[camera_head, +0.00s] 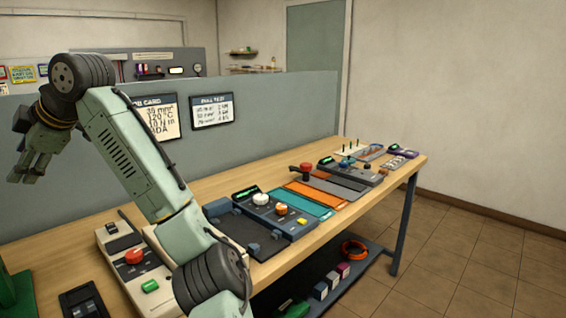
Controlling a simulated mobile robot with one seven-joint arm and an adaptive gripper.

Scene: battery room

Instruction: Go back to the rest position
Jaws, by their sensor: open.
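My arm rises from the bottom middle of the view, across the near part of the bench. Its end bends over to the far left. My gripper (27,172) hangs there, fingers pointing down, in front of the grey partition and above the bench's left part. It is open and holds nothing that I can see. The fingers are small in the view. The wooden bench (225,180) lies below and to the right of the gripper, and my arm hides part of it.
A panel with a red knob (134,257) and green button stands close by my arm. Beyond it are a console with dials (275,212), coloured mats (318,193) and small devices. A grey partition (270,115) runs behind the bench. The tiled floor (455,250) at right is clear.

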